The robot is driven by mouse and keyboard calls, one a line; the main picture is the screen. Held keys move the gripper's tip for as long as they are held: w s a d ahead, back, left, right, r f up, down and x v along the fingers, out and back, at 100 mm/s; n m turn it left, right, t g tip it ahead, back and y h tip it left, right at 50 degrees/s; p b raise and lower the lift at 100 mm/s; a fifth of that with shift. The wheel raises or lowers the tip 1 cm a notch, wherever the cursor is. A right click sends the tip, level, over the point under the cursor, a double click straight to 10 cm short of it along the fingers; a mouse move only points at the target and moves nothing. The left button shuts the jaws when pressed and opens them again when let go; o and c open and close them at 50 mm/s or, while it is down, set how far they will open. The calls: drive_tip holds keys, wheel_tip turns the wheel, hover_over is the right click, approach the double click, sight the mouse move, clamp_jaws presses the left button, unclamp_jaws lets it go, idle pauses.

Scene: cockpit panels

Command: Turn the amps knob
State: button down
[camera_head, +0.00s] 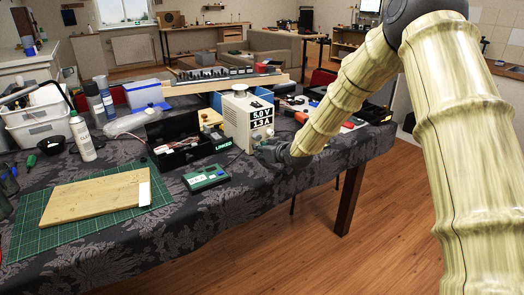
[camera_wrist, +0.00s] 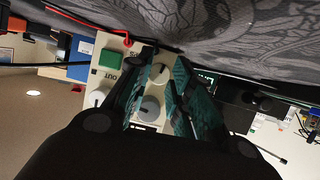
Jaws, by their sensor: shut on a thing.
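The cream power supply (camera_head: 238,122) stands on the table, its display reading 5.0 V and 1.3 A in the head view. My gripper (camera_head: 268,150) is at the lower part of its front. In the wrist view the panel is upside down, and my gripper's teal-padded fingers (camera_wrist: 158,80) are shut on a light knob (camera_wrist: 159,73) with a dark pointer line. A grey knob (camera_wrist: 151,108) shows between the fingers, and a white knob (camera_wrist: 98,98) lies outside them. The knob labels are too small or hidden, so I cannot tell which one is marked amps.
A green button (camera_wrist: 109,59) marked OUT is beside the knobs. A green meter (camera_head: 205,177) and an open black box (camera_head: 178,140) are left of the supply. A wooden board (camera_head: 95,198) lies on a green mat (camera_head: 50,236). Red-handled tools lie to the right.

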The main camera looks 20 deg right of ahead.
drive_tip(key=shift+n+h, duration=0.4)
drive_tip(key=shift+n, duration=0.2)
drive_tip(key=c, duration=1.3)
unclamp_jaws()
drive_tip(key=shift+o, duration=0.2)
drive_tip(key=shift+s, duration=0.1)
drive_tip(key=v, duration=1.2)
drive_tip(key=shift+f, duration=0.2)
